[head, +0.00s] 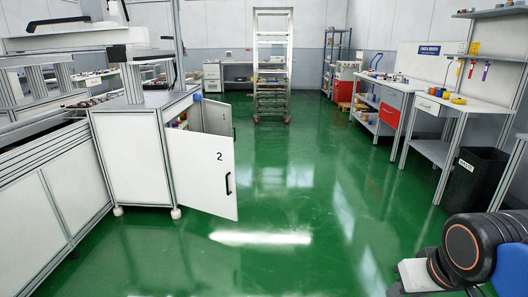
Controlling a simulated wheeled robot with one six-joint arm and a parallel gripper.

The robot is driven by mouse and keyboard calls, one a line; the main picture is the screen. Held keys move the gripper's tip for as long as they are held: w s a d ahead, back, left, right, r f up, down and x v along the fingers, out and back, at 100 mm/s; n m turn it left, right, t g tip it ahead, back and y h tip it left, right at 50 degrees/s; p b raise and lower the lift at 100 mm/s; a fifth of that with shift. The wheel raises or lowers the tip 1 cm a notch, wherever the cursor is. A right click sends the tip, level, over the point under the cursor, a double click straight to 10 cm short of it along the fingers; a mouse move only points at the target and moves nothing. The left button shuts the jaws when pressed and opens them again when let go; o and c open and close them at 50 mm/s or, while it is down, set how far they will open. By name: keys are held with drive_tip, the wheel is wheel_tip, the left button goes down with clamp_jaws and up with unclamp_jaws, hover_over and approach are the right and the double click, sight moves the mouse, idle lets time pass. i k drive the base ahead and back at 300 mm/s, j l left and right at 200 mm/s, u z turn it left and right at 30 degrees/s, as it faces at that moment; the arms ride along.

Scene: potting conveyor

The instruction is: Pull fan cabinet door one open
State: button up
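The fan cabinet (128,160) stands left of centre on the green floor. Door two (204,172), marked 2, stands swung out from the cabinet's near side, with a black handle (228,183) on it. Small coloured items (180,121) show inside the cabinet.
Conveyor frames line the left. Open floor (290,200) lies right of the doors. A workbench (447,98) and a dark waste bin (474,178) stand on the right. A tall ladder-like rack (272,65) stands at the back.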

sight(218, 114)
drive_tip(key=i+j+z, duration=0.15)
drive_tip(key=i, duration=1.5)
drive_tip(key=i+l+z, duration=0.1)
drive_tip(key=i+z, duration=0.25)
drive_tip(key=i, duration=0.5)
drive_tip(key=i+j+z, duration=0.15)
drive_tip(key=i+z, duration=0.25)
drive_tip(key=i, duration=0.45)
drive_tip(key=i+u, duration=0.3)
drive_tip(key=i, duration=0.3)
drive_tip(key=i+u, duration=0.25)
drive_tip(key=i, duration=0.3)
drive_tip(key=i+l+u, duration=0.3)
drive_tip(key=i, duration=0.3)
drive_tip(key=i+u, duration=0.4)
drive_tip(key=i+l+u, duration=0.15)
drive_tip(key=i+u, duration=0.3)
drive_tip(key=i+l+u, duration=0.2)
drive_tip(key=u, duration=0.2)
drive_tip(key=i+l+u, duration=0.8)
drive_tip(key=l+u, duration=0.2)
drive_tip(key=i+l+u, duration=0.25)
drive_tip(key=l, duration=0.15)
drive_tip(key=k, duration=0.1)
